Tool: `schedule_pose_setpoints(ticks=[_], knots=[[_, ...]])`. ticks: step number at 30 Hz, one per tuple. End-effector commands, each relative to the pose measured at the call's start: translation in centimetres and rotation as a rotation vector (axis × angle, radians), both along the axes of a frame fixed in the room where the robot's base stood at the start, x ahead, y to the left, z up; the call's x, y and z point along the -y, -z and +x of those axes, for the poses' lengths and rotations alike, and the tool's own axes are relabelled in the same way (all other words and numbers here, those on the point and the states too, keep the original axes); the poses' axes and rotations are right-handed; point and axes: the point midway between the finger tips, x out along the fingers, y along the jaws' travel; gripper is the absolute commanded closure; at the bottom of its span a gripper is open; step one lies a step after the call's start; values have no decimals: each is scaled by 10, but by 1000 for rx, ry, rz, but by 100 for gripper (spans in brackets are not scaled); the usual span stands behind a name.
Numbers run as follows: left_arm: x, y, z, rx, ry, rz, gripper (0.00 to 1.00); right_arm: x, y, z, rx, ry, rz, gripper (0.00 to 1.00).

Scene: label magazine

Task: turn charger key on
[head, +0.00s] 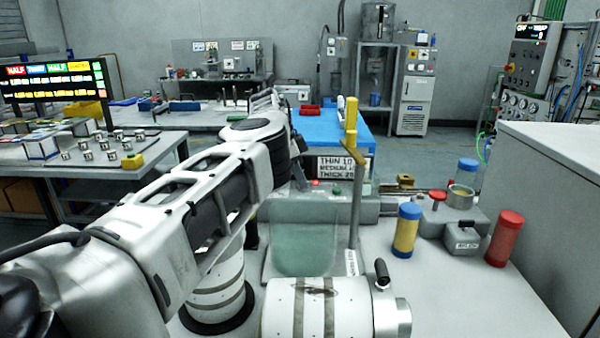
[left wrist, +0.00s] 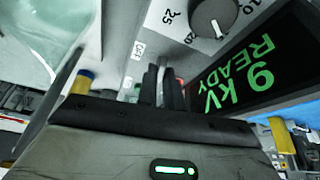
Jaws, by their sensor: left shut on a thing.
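My left gripper (left wrist: 163,88) reaches the charger's front panel (left wrist: 185,50). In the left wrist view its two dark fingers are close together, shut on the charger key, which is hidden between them. A small OFF label (left wrist: 138,50) is beside the fingers. I cannot tell which way the key points. Above right is a round grey dial knob (left wrist: 210,18) with a white pointer line and printed numbers. The charger's black display (left wrist: 240,72) reads 9 kV READY in green. In the head view my left arm hides most of the charger. My right gripper is not in view.
A THIN/MEDIUM/THICK sign (head: 342,166) and a yellow-topped post (head: 351,130) stand near my arm. A clear greenish panel (head: 305,238) is in front. Blue-and-yellow (head: 406,230) and red (head: 505,238) cylinders stand at the right.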

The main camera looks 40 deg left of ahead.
Motion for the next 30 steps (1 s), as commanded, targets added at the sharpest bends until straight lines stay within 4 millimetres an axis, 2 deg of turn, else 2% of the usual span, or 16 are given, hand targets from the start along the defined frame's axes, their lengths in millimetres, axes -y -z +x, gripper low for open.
schedule_pose_setpoints(ticks=[7,21,22,24,30], knots=[[-1,-2,1,5,63,1,100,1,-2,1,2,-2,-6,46],[-1,-2,1,5,75,1,100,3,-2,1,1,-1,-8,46],[-1,-2,1,5,75,1,86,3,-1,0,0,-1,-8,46],[-1,-2,1,5,74,1,70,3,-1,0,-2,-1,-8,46],[-1,-1,1,2,75,1,70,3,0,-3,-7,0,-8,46]])
